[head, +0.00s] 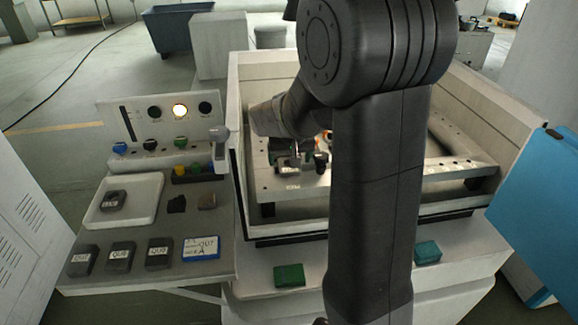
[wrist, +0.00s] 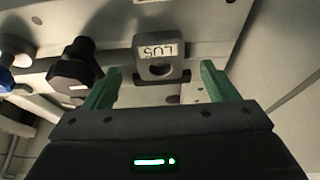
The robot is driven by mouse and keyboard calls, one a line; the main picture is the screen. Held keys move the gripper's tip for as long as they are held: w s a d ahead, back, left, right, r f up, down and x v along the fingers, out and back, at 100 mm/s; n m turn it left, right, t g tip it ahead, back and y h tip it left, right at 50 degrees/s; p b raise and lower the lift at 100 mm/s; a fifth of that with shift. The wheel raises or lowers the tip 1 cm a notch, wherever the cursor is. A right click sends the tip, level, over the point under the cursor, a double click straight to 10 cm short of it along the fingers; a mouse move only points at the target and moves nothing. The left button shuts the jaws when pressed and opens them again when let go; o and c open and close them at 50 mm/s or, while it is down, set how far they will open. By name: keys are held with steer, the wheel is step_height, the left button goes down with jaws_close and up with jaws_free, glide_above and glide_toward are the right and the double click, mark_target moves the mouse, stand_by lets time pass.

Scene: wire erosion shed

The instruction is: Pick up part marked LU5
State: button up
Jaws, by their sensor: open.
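The part marked LU5 (wrist: 158,68) is a grey block with a round hole and a white label, seen in the wrist view on the pale metal frame. My gripper (wrist: 160,72) is open, its two green fingers to the left and right of the part's near end, with gaps on both sides. In the head view a small grey part (head: 289,163) shows at the frame's front left, below my gripper (head: 284,153), but my arm partly covers this spot and I cannot read its label there.
A dark knob (wrist: 75,72) stands close left of my left finger; a blue-ended one (wrist: 8,70) is beyond it. The machine's pale walls (head: 236,165) surround the frame. A side table holds a white tray (head: 148,212) and grey labelled blocks (head: 120,256).

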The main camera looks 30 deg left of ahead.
steer(key=shift+x, duration=1.6)
steer(key=c, duration=1.4)
